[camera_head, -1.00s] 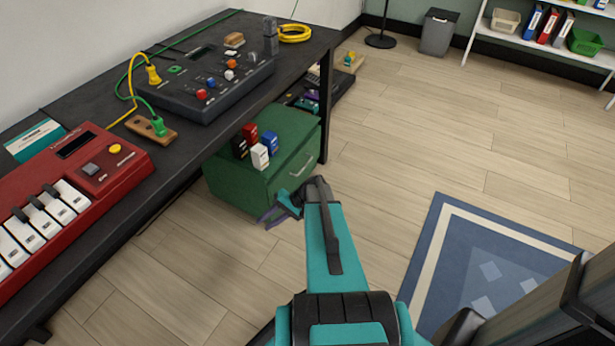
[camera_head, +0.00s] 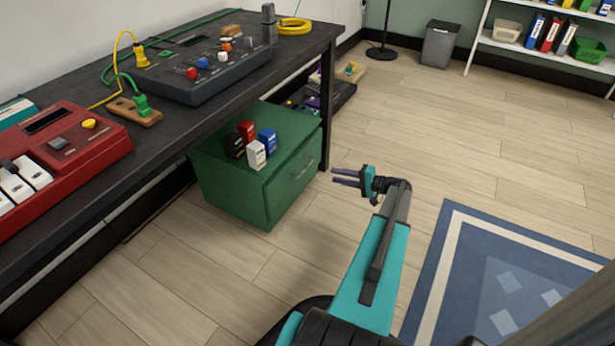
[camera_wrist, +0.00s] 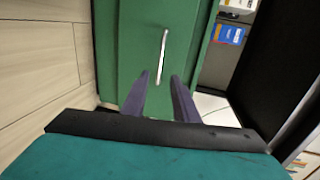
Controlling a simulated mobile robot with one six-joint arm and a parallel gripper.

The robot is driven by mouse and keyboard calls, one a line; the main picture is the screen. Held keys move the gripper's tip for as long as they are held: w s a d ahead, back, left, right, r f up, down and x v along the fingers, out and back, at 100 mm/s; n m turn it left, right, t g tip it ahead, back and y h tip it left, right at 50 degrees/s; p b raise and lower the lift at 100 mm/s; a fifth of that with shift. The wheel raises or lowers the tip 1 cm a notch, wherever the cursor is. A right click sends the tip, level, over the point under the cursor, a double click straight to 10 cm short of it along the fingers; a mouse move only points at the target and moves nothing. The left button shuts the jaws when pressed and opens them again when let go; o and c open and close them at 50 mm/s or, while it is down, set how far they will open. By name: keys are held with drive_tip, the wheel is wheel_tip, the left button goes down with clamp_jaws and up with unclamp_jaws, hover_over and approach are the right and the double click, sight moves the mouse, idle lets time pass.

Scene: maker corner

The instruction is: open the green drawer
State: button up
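The green drawer (camera_head: 293,179) is the front of a low green cabinet (camera_head: 225,185) on the floor under the black bench. It looks shut. Its silver bar handle (camera_head: 303,169) is on the front face. In the wrist view the handle (camera_wrist: 160,58) stands upright in the picture, ahead of the fingertips and roughly between their lines. My gripper (camera_head: 346,177) is to the right of the drawer front in the head view, apart from it, with fingers pointing toward it. The two dark fingers (camera_wrist: 161,92) are spread with nothing between them.
Several small boxes, including a red one (camera_head: 246,131) and a white one (camera_head: 256,155), stand on the cabinet top. The black bench (camera_head: 175,140) overhangs the cabinet. Wooden floor (camera_head: 400,130) is clear in front, with a blue rug (camera_head: 480,265) at right.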

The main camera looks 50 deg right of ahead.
drive_tip(key=shift+d+r, duration=0.1)
idle(0.3)
drive_tip(key=b+x, duration=0.4)
drive_tip(key=x, duration=0.9)
drive_tip(key=shift+w+b, duration=0.3)
drive_tip(key=shift+w, duration=0.05)
clamp_jaws()
drive_tip(key=shift+s+a, duration=0.15)
drive_tip(key=shift+a, duration=0.2)
